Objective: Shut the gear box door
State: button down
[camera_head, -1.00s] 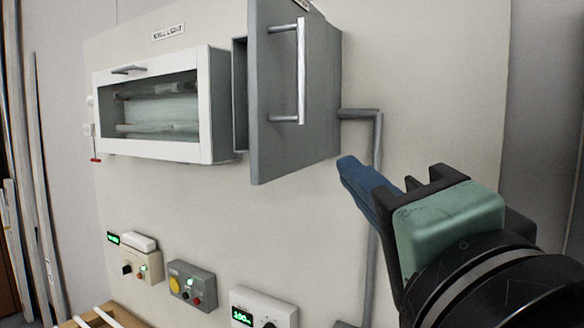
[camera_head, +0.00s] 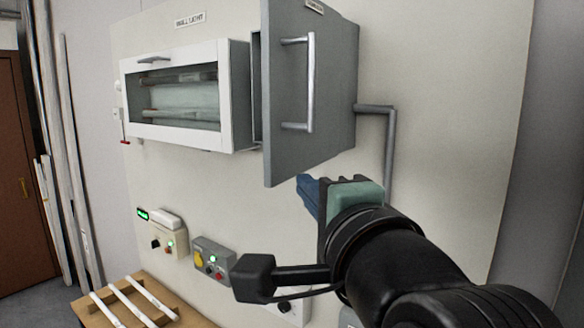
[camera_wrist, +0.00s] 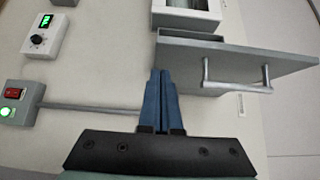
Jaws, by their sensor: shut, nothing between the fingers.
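The gear box is a grey wall box (camera_head: 343,100) whose grey door (camera_head: 283,90) stands open, swung out from the wall, with a silver bar handle (camera_head: 311,85). The door also shows in the wrist view (camera_wrist: 235,62), with its handle (camera_wrist: 237,87) to the right of my fingers. My gripper (camera_head: 306,190) is shut and empty. Its blue fingers are just below the door's lower edge in the head view. In the wrist view the gripper (camera_wrist: 161,75) points at the box's near side. I cannot tell whether the fingertips touch the box or door.
A white wall light box (camera_head: 230,95) with a glass front is left of the gear box. A grey conduit (camera_head: 390,150) runs down on its right. Control boxes (camera_head: 213,258) sit lower on the panel. A wooden table (camera_head: 190,315) with white tubes is at lower left.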

jog(key=shift+w+a+p, duration=0.2)
jog(key=shift+w+a, duration=0.1)
jog(key=shift+a, duration=0.25)
jog(key=shift+w+a+p, duration=0.15)
jog(key=shift+w+a, duration=0.1)
jog(key=shift+a, duration=0.25)
jog(key=shift+a, duration=0.15)
